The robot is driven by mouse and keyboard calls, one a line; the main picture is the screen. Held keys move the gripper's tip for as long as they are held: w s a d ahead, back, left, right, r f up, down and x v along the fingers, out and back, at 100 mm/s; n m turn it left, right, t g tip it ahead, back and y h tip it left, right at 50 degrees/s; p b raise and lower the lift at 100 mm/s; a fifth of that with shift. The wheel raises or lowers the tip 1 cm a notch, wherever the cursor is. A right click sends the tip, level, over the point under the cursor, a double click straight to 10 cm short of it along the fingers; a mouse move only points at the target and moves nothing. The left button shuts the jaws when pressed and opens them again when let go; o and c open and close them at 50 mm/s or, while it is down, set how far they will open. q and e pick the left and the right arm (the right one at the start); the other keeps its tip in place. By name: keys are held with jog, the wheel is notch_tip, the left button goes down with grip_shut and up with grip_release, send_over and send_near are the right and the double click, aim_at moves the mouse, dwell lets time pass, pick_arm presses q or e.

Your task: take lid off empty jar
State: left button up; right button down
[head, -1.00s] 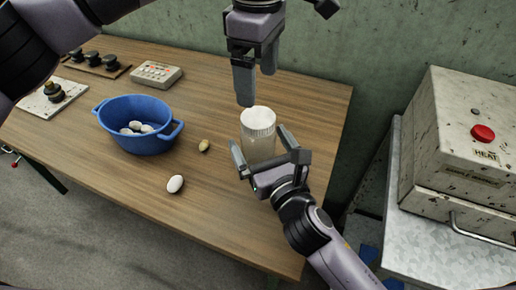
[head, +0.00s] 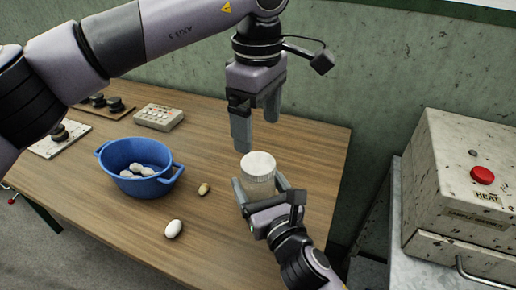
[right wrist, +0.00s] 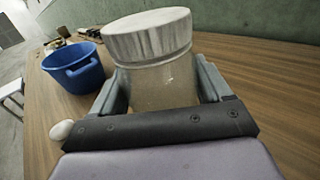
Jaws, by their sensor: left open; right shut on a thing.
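The jar (head: 257,187) stands upright at the right part of the wooden table, with a pale ridged lid (head: 259,164) on top. In the right wrist view the lid (right wrist: 147,34) sits on the jar's clear body (right wrist: 160,85), which looks empty. My right gripper (head: 262,194) is shut on the jar's body, one finger on each side, below the lid. My left gripper (head: 257,142) is open and empty, pointing down just above the lid and apart from it.
A blue basin (head: 118,182) with several white cocoons stands at the left. A white cocoon (head: 174,229) and a yellowish one (head: 204,189) lie loose on the table (head: 200,150). A button box (head: 158,117) is at the back. A heater box (head: 455,180) stands at the right.

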aim_at(258, 163)
pick_arm(q)
jog(key=m, duration=0.4)
jog(key=shift+m, duration=0.4)
jog(key=m, duration=0.7)
jog(key=shift+m, duration=0.3)
jog(key=m, duration=0.3)
jog(key=shift+m, duration=0.4)
jog(key=shift+f, duration=4.05)
